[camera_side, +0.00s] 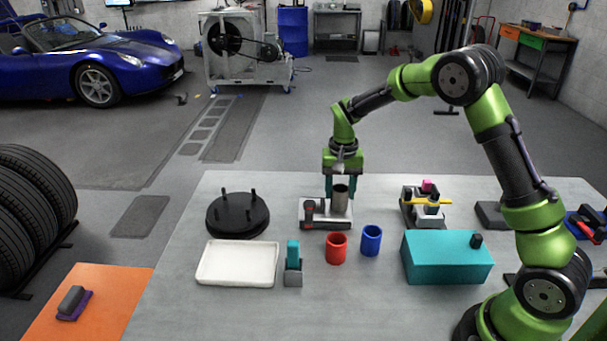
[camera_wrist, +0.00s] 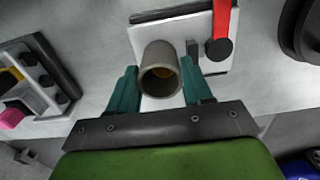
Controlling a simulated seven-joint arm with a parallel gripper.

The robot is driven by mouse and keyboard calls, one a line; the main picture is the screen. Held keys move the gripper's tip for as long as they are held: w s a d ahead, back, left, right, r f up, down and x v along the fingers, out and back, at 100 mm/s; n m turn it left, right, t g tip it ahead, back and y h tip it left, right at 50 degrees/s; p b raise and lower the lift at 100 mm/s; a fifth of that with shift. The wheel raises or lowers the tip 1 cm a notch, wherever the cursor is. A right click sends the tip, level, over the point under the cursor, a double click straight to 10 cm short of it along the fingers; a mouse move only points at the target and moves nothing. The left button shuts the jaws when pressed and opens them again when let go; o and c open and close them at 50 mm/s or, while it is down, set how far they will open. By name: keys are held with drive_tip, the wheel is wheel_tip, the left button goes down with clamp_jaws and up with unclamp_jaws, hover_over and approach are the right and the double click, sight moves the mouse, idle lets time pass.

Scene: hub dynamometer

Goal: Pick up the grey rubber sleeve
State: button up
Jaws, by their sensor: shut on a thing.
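The grey rubber sleeve (camera_side: 340,200) is upright at the right part of a light fixture plate (camera_side: 313,223). In the wrist view the sleeve (camera_wrist: 160,66) is a hollow cylinder with its open end towards the camera. My gripper (camera_side: 340,188) points down with its teal fingers on either side of the sleeve, shut on it. The wrist view also shows the gripper (camera_wrist: 159,70) around the sleeve. I cannot tell whether the sleeve's bottom touches the plate.
A red clamp handle (camera_wrist: 221,22) stands close beside the sleeve. A red cup (camera_side: 336,249) and a blue cup (camera_side: 371,241) stand in front. A black pegged disc (camera_side: 237,215) and white tray (camera_side: 237,277) are left; a teal box (camera_side: 445,262) is right.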

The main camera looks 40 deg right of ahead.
wheel_tip(320, 180, up, 8)
idle(1.0)
drive_tip(key=shift+a+f, duration=0.1)
drive_tip(key=shift+f, duration=0.05)
